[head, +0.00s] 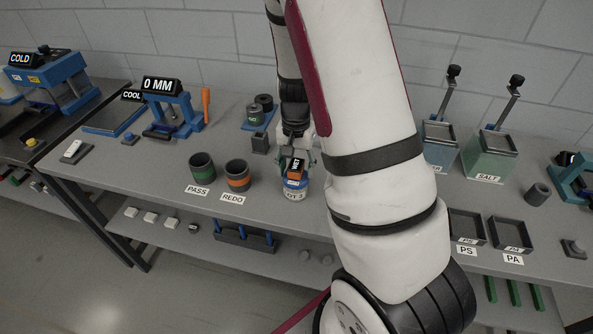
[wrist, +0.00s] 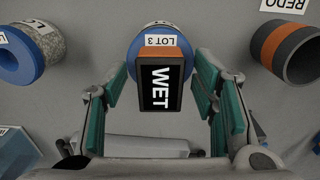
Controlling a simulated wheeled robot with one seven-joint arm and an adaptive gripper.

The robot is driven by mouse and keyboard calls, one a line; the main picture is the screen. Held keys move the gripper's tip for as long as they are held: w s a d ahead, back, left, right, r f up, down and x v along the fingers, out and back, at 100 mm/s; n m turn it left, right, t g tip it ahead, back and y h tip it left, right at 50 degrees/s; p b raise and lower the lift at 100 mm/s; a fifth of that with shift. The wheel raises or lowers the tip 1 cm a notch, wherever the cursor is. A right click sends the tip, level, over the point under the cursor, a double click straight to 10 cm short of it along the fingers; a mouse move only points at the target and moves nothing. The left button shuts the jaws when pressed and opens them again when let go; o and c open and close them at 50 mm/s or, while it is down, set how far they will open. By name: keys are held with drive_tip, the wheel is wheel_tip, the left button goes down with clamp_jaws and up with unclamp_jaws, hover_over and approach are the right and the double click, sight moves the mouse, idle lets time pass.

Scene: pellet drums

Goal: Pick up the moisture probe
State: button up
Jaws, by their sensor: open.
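The moisture probe, an orange-edged block with a black display reading "WET", sits at the LOT 3 drum (head: 294,195). The probe (wrist: 159,87) fills the middle of the wrist view, with the drum's blue rim (wrist: 136,50) and LOT 3 label behind it. The probe also shows in the head view (head: 295,166). My gripper (wrist: 160,80) is open, with one teal-padded finger on each side of the probe. Gaps show between the pads and the probe. In the head view my arm hides part of the gripper and the bench behind.
The green-banded PASS cup (head: 202,167) and orange-banded REDO cup (head: 237,175) stand left of the drum. The REDO cup also shows in the wrist view (wrist: 284,50), opposite another blue-rimmed drum (wrist: 22,52). PS (head: 467,230) and PA (head: 510,233) trays stand at right.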

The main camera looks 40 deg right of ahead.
drive_tip(key=shift+c, duration=0.3)
clamp_jaws()
